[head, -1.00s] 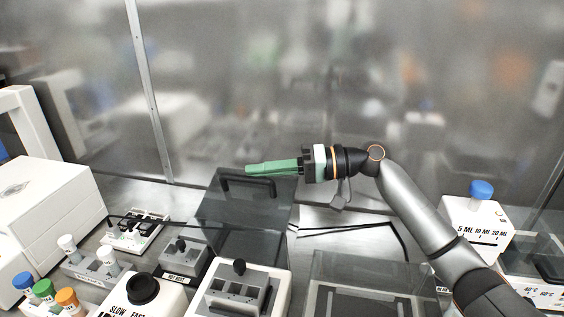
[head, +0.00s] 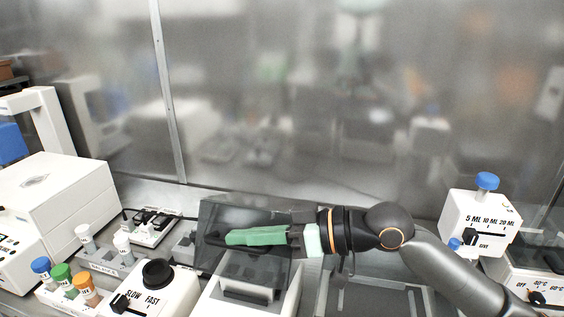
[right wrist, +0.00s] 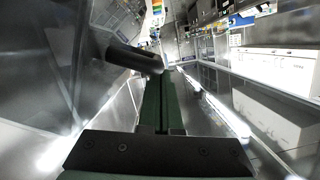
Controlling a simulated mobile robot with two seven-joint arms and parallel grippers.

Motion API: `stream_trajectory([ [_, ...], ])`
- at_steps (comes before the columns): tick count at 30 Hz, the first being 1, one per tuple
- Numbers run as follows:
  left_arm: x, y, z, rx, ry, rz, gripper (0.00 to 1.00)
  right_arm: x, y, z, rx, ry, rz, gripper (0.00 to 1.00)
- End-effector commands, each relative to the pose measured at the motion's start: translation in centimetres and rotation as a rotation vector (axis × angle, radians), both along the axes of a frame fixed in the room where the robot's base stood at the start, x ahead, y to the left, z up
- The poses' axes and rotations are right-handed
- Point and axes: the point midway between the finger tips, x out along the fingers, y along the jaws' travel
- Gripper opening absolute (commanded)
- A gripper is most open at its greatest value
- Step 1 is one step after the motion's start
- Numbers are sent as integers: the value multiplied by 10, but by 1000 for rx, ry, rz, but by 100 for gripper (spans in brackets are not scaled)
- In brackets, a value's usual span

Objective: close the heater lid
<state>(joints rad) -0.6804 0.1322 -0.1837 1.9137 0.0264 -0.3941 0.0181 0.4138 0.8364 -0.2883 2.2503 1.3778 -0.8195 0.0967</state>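The heater lid (head: 212,212) is a smoky see-through cover with a black bar handle (head: 212,239). It is hinged on the white heater (head: 207,302) and leans down over the dark block (head: 246,292), still tilted. My right gripper (head: 228,238) has green fingers lying together, pointing left across the lid by the handle. In the right wrist view the fingers (right wrist: 160,72) look shut with nothing between them, and the handle (right wrist: 134,58) is beside them on the left. Whether they touch the lid is hard to tell. My left gripper is out of view.
A white knob box marked slow and fast (head: 150,292) stands left of the heater. Capped bottles (head: 62,277) are farther left. A white dispenser with a blue cap (head: 478,222) stands at right. A clear glass-like panel is behind the bench.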

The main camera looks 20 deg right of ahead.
Motion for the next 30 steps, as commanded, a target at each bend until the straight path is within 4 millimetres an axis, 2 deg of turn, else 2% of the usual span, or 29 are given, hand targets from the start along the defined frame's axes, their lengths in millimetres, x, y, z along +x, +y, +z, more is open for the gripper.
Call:
stream_trajectory([
  [3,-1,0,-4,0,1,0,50,-7,5,-10,-32,-38,2,0],
  [12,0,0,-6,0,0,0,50,-16,12,-17,-66,-88,2,0],
  [30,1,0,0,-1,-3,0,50,-16,12,-13,-68,-94,1,0],
])
